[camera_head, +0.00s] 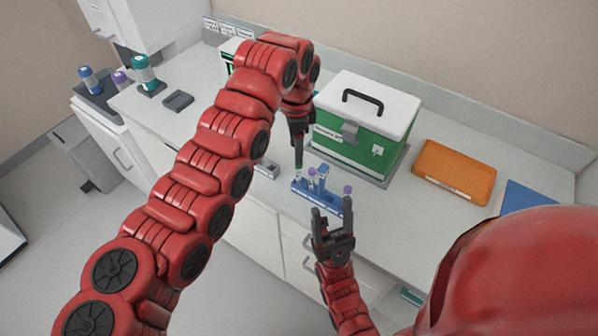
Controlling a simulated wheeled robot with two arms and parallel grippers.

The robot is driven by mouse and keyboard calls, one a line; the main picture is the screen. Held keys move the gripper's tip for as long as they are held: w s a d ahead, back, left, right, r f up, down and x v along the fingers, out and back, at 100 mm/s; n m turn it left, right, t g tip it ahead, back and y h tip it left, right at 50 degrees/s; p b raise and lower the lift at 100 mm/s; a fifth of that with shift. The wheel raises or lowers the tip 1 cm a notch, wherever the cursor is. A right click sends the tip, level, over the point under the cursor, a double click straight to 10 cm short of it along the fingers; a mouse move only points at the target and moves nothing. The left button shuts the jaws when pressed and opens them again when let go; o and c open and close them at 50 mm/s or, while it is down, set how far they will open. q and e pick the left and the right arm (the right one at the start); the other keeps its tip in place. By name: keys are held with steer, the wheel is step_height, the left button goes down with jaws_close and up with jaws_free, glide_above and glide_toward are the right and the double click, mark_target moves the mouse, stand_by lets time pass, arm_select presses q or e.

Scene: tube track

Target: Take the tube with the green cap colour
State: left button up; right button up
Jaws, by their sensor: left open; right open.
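A blue tube rack (303,190) stands on the counter in front of the green cooler box. It holds several small tubes. A tube that looks green-capped (298,174) is at its left end, right under my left gripper's fingertips. A purple-capped tube (311,174), a blue-capped tube (323,173) and another purple-capped tube (347,190) stand to its right. My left gripper (298,160) points down over the left end; its jaws are open, seen edge-on. I cannot tell whether they touch the cap. My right gripper (331,212) is open and empty, at the rack's near side.
A green cooler box (385,145) with a white lid stands behind the rack. An orange tray (453,172) and a blue mat (530,198) lie to the right. At left stand a larger green-capped tube (145,72) and a dark holder (97,88) with blue-capped and purple-capped tubes.

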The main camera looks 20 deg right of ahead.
mark_target(299, 170)
arm_select(q)
step_height(299, 170, down, 4)
steer(key=shift+p, duration=0.7)
steer(key=f+p, duration=0.2)
steer(key=f, duration=0.1)
steer(key=f+p, duration=0.1)
steer(key=shift+s+d+f+p, duration=0.2)
steer(key=shift+s+f+p, duration=0.05)
steer(key=shift+f+p, duration=0.05)
steer(key=shift+f, duration=0.45)
jaws_close()
steer(key=shift+w+r, duration=0.1)
steer(key=shift+r+b, duration=0.25)
steer(key=shift+b, duration=0.1)
step_height(299, 170, up, 8)
steer(key=b, duration=0.3)
steer(key=shift+r+b, duration=0.2)
steer(key=shift+b, duration=0.15)
steer(key=shift+r, duration=0.45)
